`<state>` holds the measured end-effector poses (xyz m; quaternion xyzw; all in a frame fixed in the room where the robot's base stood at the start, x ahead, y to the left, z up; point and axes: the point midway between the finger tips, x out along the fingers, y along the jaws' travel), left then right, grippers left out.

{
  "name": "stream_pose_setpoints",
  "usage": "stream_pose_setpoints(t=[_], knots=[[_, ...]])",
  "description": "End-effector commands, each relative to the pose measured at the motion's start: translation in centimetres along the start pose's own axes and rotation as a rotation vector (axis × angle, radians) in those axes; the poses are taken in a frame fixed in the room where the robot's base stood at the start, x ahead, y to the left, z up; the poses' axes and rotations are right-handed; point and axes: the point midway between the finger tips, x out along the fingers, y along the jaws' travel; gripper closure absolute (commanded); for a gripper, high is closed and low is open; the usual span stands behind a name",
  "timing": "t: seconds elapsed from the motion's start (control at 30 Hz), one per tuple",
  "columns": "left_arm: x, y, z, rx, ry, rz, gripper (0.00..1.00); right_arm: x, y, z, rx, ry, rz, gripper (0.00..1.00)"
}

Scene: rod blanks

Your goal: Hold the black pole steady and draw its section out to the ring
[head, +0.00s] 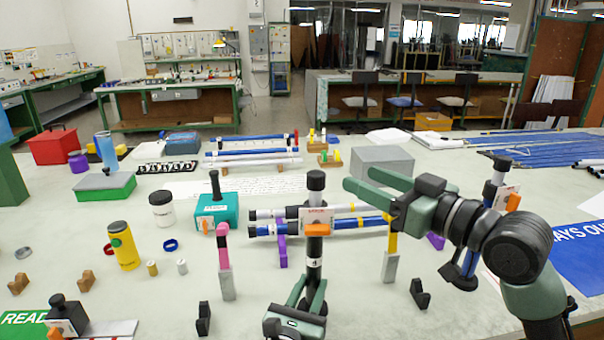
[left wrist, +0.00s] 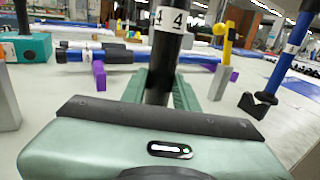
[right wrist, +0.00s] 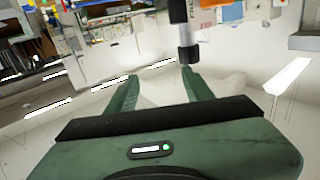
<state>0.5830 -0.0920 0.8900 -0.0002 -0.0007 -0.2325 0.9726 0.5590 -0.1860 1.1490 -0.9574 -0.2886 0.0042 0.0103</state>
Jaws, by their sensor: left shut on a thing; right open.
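The black pole (head: 315,271) stands upright in the front middle of the table. It has a black cap (head: 316,180), a white label, an orange clamp (head: 317,230) and a white band marked 4, which also shows in the left wrist view (left wrist: 171,20). My left gripper (head: 313,285) is shut on the pole low down, below the band; its fingers hide part of the shaft. My right gripper (head: 358,178) is open and empty, to the right of the cap and near its height. In the right wrist view the pole's black end (right wrist: 188,53) shows beyond the fingertips. I cannot make out a separate ring.
Horizontal rods on purple stands (head: 283,250) lie behind the pole. A pink-topped post (head: 224,250) stands left, a yellow-topped post (head: 391,262) right. A blue pole (head: 470,262) stands further right, partly behind my right arm. A grey box (head: 382,160) is behind.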

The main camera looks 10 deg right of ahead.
Motion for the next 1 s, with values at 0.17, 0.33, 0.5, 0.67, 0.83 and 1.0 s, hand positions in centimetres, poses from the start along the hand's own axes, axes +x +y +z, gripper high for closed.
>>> stream_pose_setpoints(t=[0.17, 0.33, 0.5, 0.67, 0.83, 1.0], knots=[[-0.1, 0.1, -0.4, 0.001, 0.008, 0.003, 1.0, -0.6, -4.2, 0.9, -0.021, 0.002, -0.094, 0.48], [-0.1, 0.1, -0.4, 0.001, 0.008, 0.002, 1.0, 1.1, -4.8, 0.8, -0.021, 0.004, -0.105, 0.48], [-0.1, 0.1, -0.4, 0.001, 0.007, 0.002, 1.0, 4.5, -5.2, 0.8, -0.021, 0.004, -0.105, 0.48], [-0.1, 0.1, -0.4, 0.001, 0.007, 0.002, 1.0, 7.6, -5.3, 0.8, -0.02, 0.004, -0.103, 0.48], [0.0, 0.1, -0.4, 0.001, 0.007, 0.003, 1.0, 10.0, -5.5, 0.8, -0.022, 0.003, -0.1, 0.48], [0.0, 0.1, -0.4, 0.001, 0.007, 0.003, 1.0, 11.0, -5.6, 0.8, -0.023, 0.002, -0.1, 0.48]])
